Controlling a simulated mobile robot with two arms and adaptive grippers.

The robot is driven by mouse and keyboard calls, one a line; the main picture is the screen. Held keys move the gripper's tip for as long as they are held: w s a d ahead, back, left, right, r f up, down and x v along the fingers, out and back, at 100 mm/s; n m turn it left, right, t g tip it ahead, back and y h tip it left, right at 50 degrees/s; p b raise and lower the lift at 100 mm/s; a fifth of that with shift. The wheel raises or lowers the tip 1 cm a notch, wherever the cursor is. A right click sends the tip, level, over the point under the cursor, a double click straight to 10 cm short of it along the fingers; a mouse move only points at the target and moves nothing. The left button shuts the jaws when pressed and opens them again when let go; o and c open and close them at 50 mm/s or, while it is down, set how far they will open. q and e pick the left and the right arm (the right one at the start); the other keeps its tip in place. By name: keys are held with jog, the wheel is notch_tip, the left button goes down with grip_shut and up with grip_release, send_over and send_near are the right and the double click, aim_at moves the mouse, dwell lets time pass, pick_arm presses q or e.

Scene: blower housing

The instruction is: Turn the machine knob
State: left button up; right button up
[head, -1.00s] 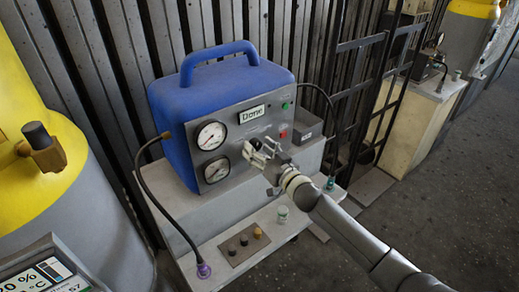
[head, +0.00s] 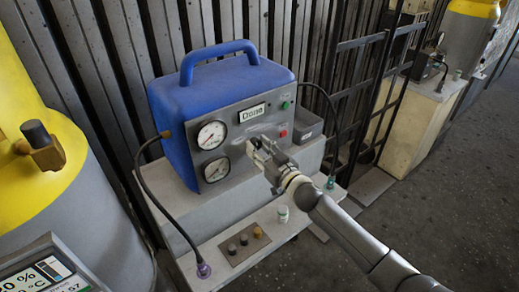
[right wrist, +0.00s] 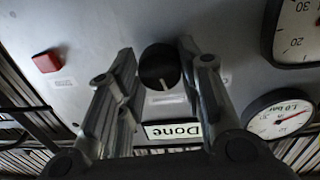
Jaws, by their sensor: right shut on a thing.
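The blue machine (head: 222,85) stands on a light grey base, with a grey front panel that carries two gauges, a "Done" sign (head: 252,112) and buttons. My right gripper (head: 259,148) is at the lower right of the panel and hides the knob in the head view. In the right wrist view the round black knob (right wrist: 159,66) with a light mark sits between the two fingers of my right gripper (right wrist: 157,50), which is shut on it. My left gripper is not in view.
A red button (head: 283,133) and a green light (head: 285,105) are on the panel near the gripper. A black hose (head: 155,205) curves down at the left. A small white-capped jar (head: 283,213) stands on the lower shelf. A dark metal rack (head: 358,95) stands at the right.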

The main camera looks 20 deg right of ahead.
jog(key=n, duration=0.4)
jog(key=shift+n+b, duration=0.3)
jog(key=shift+b, duration=0.05)
jog(key=n, duration=0.5)
jog(key=shift+y+b, duration=0.35)
jog(key=shift+y, duration=0.05)
jog(key=o, duration=1)
jog(key=shift+o, duration=0.2)
jog(key=v, duration=1.2)
jog(key=shift+f, duration=0.15)
